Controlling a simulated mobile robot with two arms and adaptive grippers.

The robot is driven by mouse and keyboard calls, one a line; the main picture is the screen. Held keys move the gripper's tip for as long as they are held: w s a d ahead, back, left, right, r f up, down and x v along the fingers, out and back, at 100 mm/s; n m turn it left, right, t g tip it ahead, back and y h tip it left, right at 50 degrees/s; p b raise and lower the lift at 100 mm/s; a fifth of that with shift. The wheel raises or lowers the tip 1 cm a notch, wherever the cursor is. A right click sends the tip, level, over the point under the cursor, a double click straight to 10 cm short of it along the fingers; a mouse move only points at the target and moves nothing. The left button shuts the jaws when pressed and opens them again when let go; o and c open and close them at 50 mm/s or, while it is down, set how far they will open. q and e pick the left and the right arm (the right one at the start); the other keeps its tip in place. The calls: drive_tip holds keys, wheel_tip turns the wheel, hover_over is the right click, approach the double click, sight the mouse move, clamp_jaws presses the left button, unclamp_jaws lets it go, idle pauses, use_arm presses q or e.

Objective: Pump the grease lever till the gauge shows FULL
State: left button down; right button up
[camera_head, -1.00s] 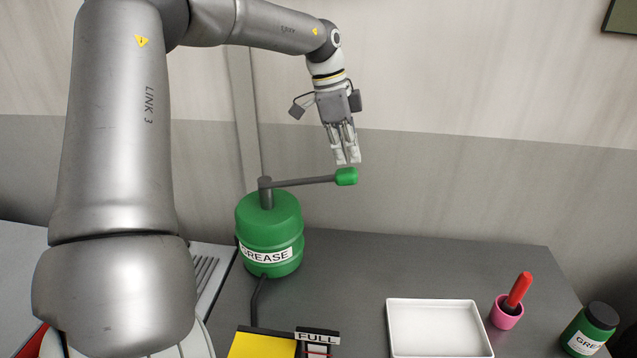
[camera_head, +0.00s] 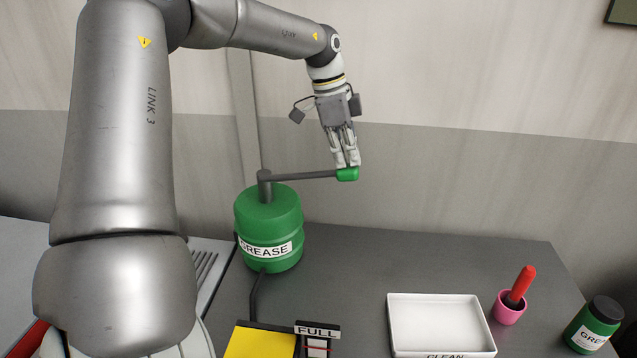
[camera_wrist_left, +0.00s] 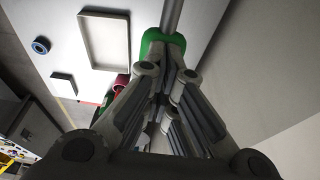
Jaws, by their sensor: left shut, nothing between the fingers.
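The green grease pump (camera_head: 268,228), labelled GREASE, stands at the back left of the dark table. Its grey lever (camera_head: 305,176) runs nearly level to the right and ends in a green grip (camera_head: 347,174). My left gripper (camera_head: 347,165) is shut and empty, pointing down, with its fingertips at the top of the green grip. In the left wrist view the green grip (camera_wrist_left: 163,38) lies just beyond the fingertips. The gauge (camera_head: 317,340) with the FULL label is at the bottom edge, partly cut off; its reading cannot be made out. My right gripper is not in view.
A white tray (camera_head: 391,325) lies at the front. A pink cup (camera_head: 508,311) with a red-handled tool (camera_head: 521,284) and a green grease jar (camera_head: 594,325) stand to the right. A yellow panel (camera_head: 260,343) is beside the gauge. The table behind the tray is clear.

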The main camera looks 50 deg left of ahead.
use_arm(q)
drive_tip(key=shift+f+b, duration=2.35)
drive_tip(key=shift+f, duration=1.2)
drive_tip(key=shift+r+p, duration=3.55)
drive_tip(key=shift+r, duration=1.4)
drive_tip(key=shift+f, duration=0.25)
drive_tip(key=shift+f+b, duration=3.45)
drive_tip(key=shift+f, duration=1.25)
drive_tip(key=shift+r+p, duration=3.6)
drive_tip(key=shift+r, duration=1.35)
drive_tip(key=shift+f, duration=0.15)
